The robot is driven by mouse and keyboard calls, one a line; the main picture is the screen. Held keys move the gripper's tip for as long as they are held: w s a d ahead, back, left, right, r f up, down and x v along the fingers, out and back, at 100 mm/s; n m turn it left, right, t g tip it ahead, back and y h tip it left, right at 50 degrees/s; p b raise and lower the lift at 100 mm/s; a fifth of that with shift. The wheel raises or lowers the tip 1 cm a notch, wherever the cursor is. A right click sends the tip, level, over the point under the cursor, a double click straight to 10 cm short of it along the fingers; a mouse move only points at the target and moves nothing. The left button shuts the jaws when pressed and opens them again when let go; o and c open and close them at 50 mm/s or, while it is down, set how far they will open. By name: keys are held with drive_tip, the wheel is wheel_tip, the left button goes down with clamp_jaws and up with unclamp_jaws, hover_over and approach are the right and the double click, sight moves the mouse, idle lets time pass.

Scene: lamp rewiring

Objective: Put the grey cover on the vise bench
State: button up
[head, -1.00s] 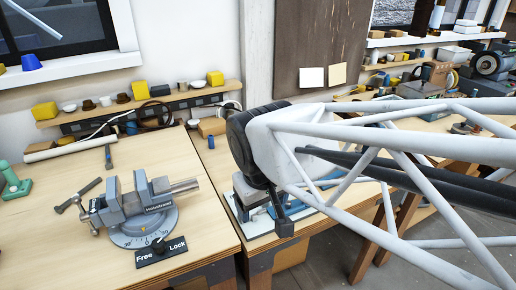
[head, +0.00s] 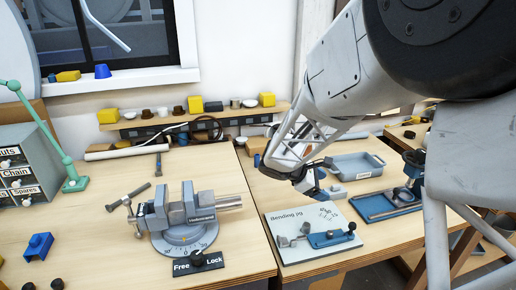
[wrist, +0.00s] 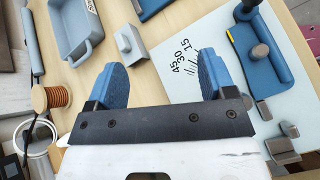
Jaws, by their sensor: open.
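My gripper (head: 308,180) hangs over the right bench, behind the bending jig. In the wrist view its two blue fingers (wrist: 160,78) are spread wide with nothing between them. A small light-grey block (wrist: 130,42), which may be the grey cover, lies beyond the fingers, between the blue-grey tray and the jig plate; I cannot be sure of its identity. The vise bench (head: 105,245) is the wooden bench on the left. It bears a grey vise (head: 180,215) on a round dial base with a Free/Lock plate.
The bending jig plate (head: 283,217) carries blue and grey fittings. A blue-grey tray (head: 356,166) and a blue fixture (head: 388,203) stand beyond and right of it.

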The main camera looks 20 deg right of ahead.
sight(332, 189)
drive_tip(key=w+d+f+n+h, duration=0.1)
drive_tip(key=w+f, duration=0.1)
drive_tip(key=w+d+f+n+h, duration=0.1)
drive_tip(key=w+d+f+n, duration=0.1)
drive_tip(key=w+f, duration=0.1)
drive_tip(key=w+d+f+n+t+h, duration=0.1)
drive_tip(key=w+f+n, duration=0.1)
drive_tip(key=f, duration=0.1)
drive_tip(key=shift+w+d, duration=0.15)
drive_tip(key=shift+w, duration=0.25)
drive_tip(key=shift+d, duration=0.1)
drive_tip(key=shift+x, duration=1.15)
drive_tip(key=shift+d, duration=0.1)
drive_tip(key=shift+x, duration=2.55)
drive_tip(key=shift+w, duration=0.1)
